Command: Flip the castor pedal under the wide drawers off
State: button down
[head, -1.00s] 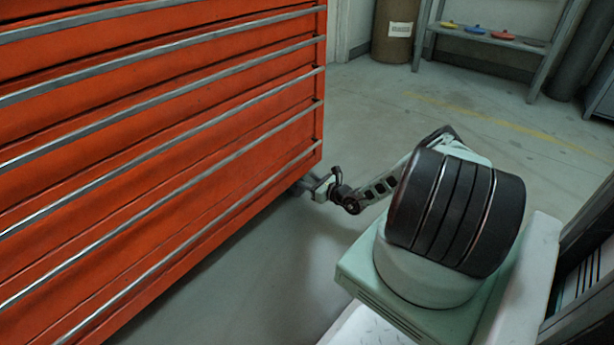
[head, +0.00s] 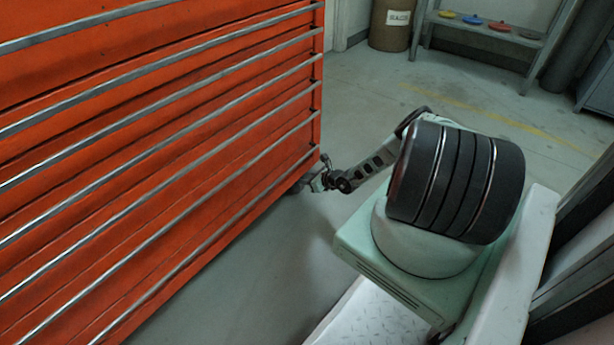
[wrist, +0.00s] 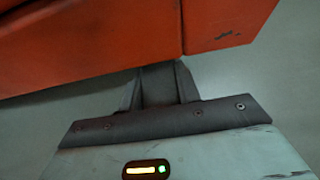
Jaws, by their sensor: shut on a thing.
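The wide drawers (head: 190,165) are a large orange cabinet with long metal handles, filling the left of the head view. Its lower corner spans the top of the wrist view (wrist: 90,45). My gripper (head: 312,182) is low at the cabinet's near-right bottom corner, by a dark castor (head: 298,187). In the wrist view my gripper's dark fingers (wrist: 165,82) reach under the cabinet's lower edge, and their tips are hidden there. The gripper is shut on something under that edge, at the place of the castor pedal. The pedal itself cannot be made out.
Grey floor (head: 480,130) is open to the right of the cabinet. A brown drum (head: 391,25) and a metal shelf (head: 490,32) with coloured items stand at the back. A dark framed structure (head: 570,260) is close on the right.

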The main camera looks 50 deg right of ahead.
jog(key=shift+s+f, duration=0.1)
jog(key=c, duration=1)
grip_release()
jog(key=shift+s+d+r+p, duration=0.1)
jog(key=shift+s+r+p, duration=0.25)
jog(key=shift+r+p, duration=0.1)
jog(key=p+v, duration=0.7)
jog(key=v, duration=0.9)
jog(key=shift+s, duration=0.2)
jog(key=shift+s, duration=0.1)
